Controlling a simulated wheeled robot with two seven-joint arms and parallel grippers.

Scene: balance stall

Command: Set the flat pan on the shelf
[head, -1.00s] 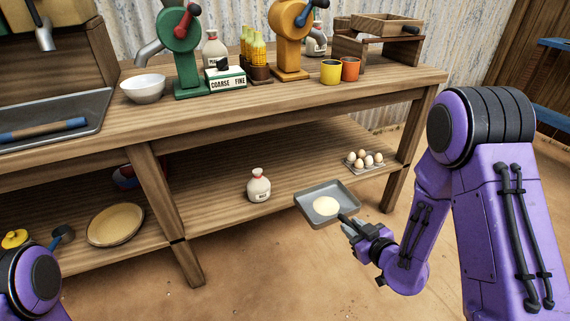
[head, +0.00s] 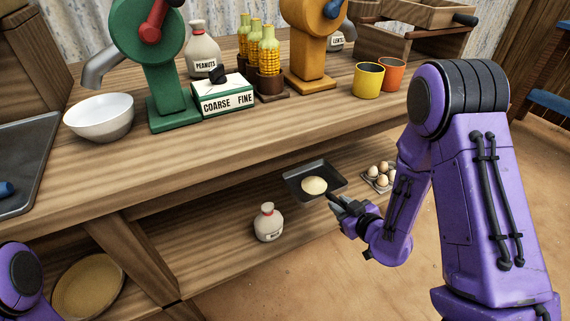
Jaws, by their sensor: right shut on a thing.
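The flat pan (head: 300,190) is a dark grey square pan with a pale round flatbread (head: 314,186) lying in it. My right gripper (head: 336,203) is shut on the pan's handle, at the pan's near right corner. The pan looks level and is at the lower shelf (head: 222,262), under the tabletop's front edge. I cannot tell whether its underside touches the shelf. Of my left arm only a purple joint shows at the lower left; its gripper is out of view.
On the shelf, a white jug (head: 268,224) stands left of the pan and an egg tray (head: 379,178) lies to its right. A round basket-like dish (head: 88,287) is farther left. The tabletop (head: 250,135) overhangs the shelf and holds mills, bottles and cups (head: 368,80).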

